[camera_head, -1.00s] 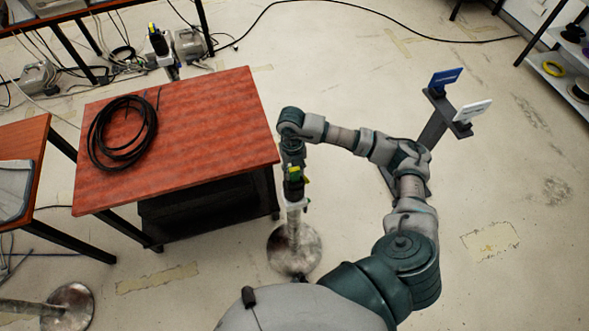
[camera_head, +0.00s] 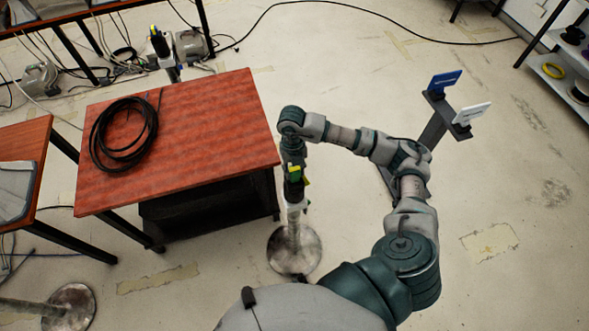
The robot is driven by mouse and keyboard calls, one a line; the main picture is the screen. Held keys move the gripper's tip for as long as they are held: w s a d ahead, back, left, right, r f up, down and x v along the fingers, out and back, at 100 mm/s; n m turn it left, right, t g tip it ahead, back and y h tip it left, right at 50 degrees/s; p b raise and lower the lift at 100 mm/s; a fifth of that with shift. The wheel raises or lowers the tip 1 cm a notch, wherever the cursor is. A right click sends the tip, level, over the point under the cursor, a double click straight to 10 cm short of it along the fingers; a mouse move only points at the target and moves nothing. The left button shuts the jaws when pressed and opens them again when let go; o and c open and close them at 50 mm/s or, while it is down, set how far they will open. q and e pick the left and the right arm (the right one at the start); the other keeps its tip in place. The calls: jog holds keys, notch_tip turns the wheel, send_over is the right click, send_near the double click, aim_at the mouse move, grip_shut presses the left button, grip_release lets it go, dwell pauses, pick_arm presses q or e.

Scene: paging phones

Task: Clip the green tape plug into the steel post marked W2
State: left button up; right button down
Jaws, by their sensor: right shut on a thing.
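My right gripper (camera_head: 293,186) points down beside the right edge of the red-topped table. It is shut on the green tape plug (camera_head: 295,171), of which only a small green and yellow patch shows between the dark fingers. Directly below is a steel post (camera_head: 293,228) on a round, worn base (camera_head: 294,251). The gripper covers the post's top, so I cannot tell whether the plug touches it or sits in it. No W2 mark can be read. My left gripper is not in view.
The red-topped table (camera_head: 215,120) holds a black cable coil (camera_head: 124,133). Another post with a black top (camera_head: 160,44) stands behind it. A further round base (camera_head: 69,306) lies at lower left. A stand with blue (camera_head: 445,80) and white cards (camera_head: 472,113) is at right.

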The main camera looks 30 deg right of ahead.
jog(key=shift+a+f+b, duration=0.1)
jog(key=shift+f+b, duration=0.5)
jog(key=shift+f, duration=0.2)
dwell(0.7)
jog(key=shift+r, duration=0.15)
jog(key=shift+r+p, duration=0.6)
jog(key=shift+r, duration=0.1)
jog(key=shift+f+b, duration=0.7)
jog(key=shift+f, duration=0.15)
dwell(0.6)
jog(key=c, duration=1)
grip_release()
jog(key=shift+c, duration=0.2)
jog(key=shift+r, duration=0.15)
jog(key=shift+w+d+r+p, duration=0.1)
jog(key=shift+w+r+p, duration=0.1)
jog(key=shift+r+p, duration=1.3)
jog(key=shift+w+d+r+p, duration=0.1)
jog(key=shift+w+r+p, duration=0.15)
jog(key=shift+r+p, duration=1.25)
jog(key=shift+w+r+p, duration=0.2)
jog(key=shift+r+p, duration=0.4)
jog(key=shift+r, duration=1.8)
